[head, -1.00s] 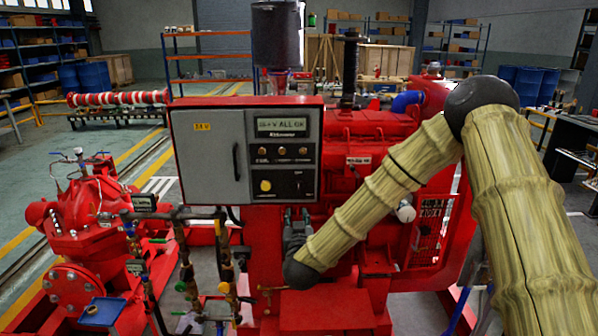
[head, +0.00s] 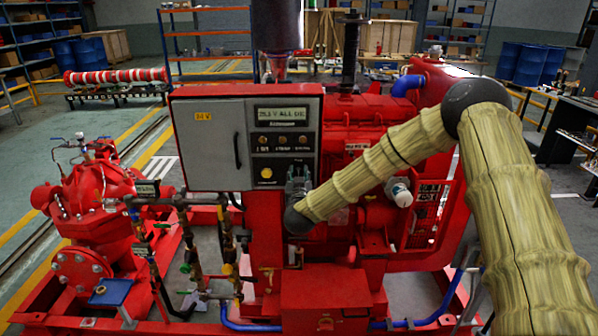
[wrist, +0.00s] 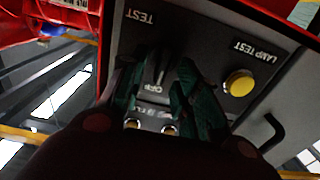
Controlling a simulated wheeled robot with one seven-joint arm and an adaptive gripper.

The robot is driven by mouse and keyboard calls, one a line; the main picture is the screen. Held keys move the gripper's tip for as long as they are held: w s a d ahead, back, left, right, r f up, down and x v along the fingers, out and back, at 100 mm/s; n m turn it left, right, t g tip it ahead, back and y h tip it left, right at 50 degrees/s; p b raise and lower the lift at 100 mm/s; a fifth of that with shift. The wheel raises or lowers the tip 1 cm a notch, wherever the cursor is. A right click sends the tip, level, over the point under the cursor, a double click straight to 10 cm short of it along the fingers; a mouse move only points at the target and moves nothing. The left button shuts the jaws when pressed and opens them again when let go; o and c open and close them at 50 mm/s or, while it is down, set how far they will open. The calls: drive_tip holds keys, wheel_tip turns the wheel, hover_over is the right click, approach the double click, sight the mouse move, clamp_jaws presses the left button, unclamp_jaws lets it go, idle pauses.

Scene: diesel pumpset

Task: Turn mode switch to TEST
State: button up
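The mode switch (wrist: 161,68) is a small dark knob on the black lower panel in the wrist view, between the words TEST and OFF; its pointing direction is hard to make out. My gripper (wrist: 158,82) has its two dark green fingers apart, one on each side of the switch; I cannot tell whether they touch it. In the head view my gripper (head: 298,180) is in front of the lower right of the grey control box (head: 212,150) and hides the switch there.
A yellow lamp test button (wrist: 239,83) sits right of the fingers in the wrist view, with a black door handle (wrist: 272,132) below it. The box's display (head: 282,113) reads ALL OK. Red engine parts (head: 370,140) stand behind my arm, and pipes and valves (head: 185,235) lie lower left.

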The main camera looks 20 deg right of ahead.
drive_tip(key=shift+w+d, duration=0.2)
drive_tip(key=shift+w, duration=0.35)
clamp_jaws()
